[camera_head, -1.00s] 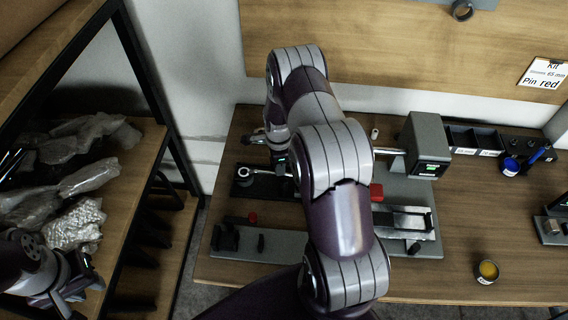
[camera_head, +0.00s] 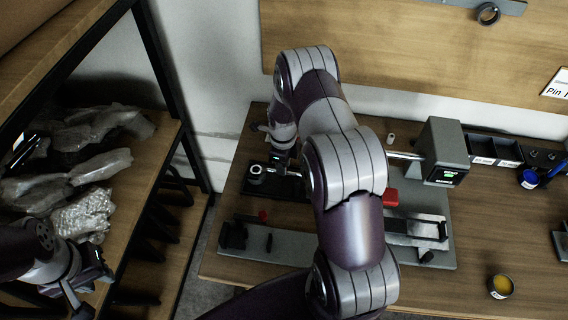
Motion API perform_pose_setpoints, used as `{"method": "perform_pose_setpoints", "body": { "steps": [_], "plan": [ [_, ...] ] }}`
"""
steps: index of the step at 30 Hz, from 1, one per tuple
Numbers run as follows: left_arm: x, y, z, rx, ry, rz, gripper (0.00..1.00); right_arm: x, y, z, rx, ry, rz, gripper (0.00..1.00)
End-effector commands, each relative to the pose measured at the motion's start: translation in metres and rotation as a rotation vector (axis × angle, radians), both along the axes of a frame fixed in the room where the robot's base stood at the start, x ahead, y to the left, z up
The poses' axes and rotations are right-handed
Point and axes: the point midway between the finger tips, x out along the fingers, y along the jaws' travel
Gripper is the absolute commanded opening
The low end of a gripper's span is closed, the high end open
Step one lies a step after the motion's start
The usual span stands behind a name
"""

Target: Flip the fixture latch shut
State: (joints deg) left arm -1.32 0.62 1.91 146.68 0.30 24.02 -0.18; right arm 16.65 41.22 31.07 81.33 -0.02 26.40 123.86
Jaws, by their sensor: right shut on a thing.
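The grey fixture (camera_head: 300,243) lies on the wooden bench, with a small red knob (camera_head: 263,215) at its left part and a red block (camera_head: 390,197) further right. A metal latch lever (camera_head: 257,173) with a round ring end lies on a dark base at the fixture's back left. My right gripper (camera_head: 283,160) points down at the lever's right end and is shut on it; the contact is mostly hidden by my own arm. My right arm also covers the fixture's middle. My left gripper (camera_head: 88,284) hangs at lower left, away from the fixture; its jaw gap is unclear.
A grey box with a small lit screen (camera_head: 443,153) stands behind the fixture at right. A shelf with plastic bags (camera_head: 95,165) fills the left.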

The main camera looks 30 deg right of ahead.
Motion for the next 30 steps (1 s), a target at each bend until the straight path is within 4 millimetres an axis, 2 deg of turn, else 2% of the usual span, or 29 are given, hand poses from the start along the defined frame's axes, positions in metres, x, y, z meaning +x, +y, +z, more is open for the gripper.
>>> {"method": "perform_pose_setpoints", "body": {
  "steps": [8, 9, 11, 20, 23, 26, 30],
  "plan": [
    [0.000, 0.000, 0.000, 0.000, 0.000, 0.000, 0.31, 0.001, 0.000, 0.001, -0.001, -0.002, 0.000, 0.00],
    [0.000, 0.000, 0.000, 0.000, 0.000, 0.000, 0.31, 0.001, 0.000, 0.001, -0.001, -0.002, 0.000, 0.31],
    [0.000, 0.000, 0.000, 0.000, 0.000, 0.000, 0.31, 0.001, 0.000, 0.001, -0.001, -0.002, 0.000, 0.50],
    [0.000, 0.000, 0.000, 0.000, 0.000, 0.000, 0.31, 0.000, 0.000, 0.001, 0.000, -0.001, 0.001, 0.51],
    [0.000, 0.000, -0.004, 0.000, 0.000, 0.000, 0.31, 0.001, 0.000, 0.009, 0.000, -0.003, 0.001, 0.51],
    [0.000, 0.000, -0.010, 0.000, 0.000, 0.000, 0.31, 0.001, 0.000, 0.029, -0.002, -0.005, 0.001, 0.51],
    [0.000, 0.000, -0.020, 0.000, 0.000, 0.000, 0.31, 0.001, 0.000, 0.067, -0.002, -0.007, 0.001, 0.51]
  ]
}}
